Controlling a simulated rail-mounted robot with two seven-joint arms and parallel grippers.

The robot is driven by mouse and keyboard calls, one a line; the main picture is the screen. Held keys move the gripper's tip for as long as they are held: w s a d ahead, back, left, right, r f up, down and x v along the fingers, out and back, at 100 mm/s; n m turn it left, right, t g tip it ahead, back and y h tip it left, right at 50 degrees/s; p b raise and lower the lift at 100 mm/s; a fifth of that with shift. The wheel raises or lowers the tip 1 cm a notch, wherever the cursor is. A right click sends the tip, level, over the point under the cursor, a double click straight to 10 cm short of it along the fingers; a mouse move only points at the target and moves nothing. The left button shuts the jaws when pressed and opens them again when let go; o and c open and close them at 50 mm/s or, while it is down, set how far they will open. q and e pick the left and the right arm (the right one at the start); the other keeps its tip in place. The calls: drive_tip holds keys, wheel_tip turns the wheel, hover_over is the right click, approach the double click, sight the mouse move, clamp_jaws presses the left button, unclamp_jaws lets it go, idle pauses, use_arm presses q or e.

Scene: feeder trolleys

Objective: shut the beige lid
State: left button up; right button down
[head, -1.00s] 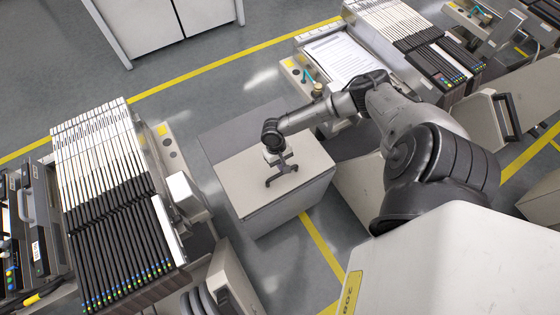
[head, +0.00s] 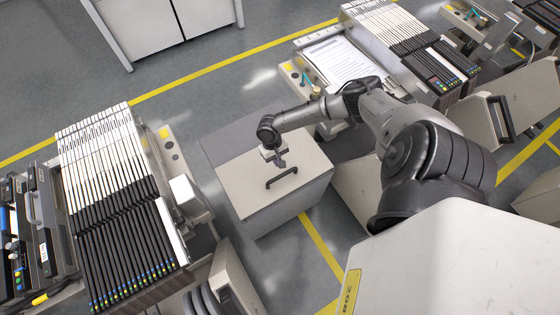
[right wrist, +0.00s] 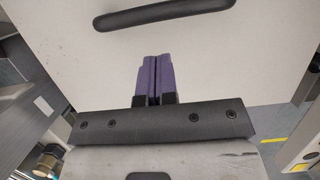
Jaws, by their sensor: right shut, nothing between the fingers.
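The beige lid (head: 240,188) lies flat over the top of the box in the middle of the head view, with a black bar handle (head: 282,178) on it. In the right wrist view the lid (right wrist: 75,55) fills most of the picture, with its handle (right wrist: 165,12) across the top. My right gripper (head: 280,161) is over the lid, just behind the handle and apart from it. Its purple fingers (right wrist: 155,80) are shut together and empty. I cannot tell whether the fingertips touch the lid. My left gripper is not in view.
A feeder trolley with several reels or strips (head: 110,190) stands on the left. Another feeder trolley (head: 410,45) stands behind on the right. A white cabinet (head: 160,25) is at the back. Open floor (head: 60,80) lies at the back left.

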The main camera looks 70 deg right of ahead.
drive_tip(key=p+v, duration=0.2)
drive_tip(key=v, duration=0.7)
drive_tip(key=shift+r, duration=0.35)
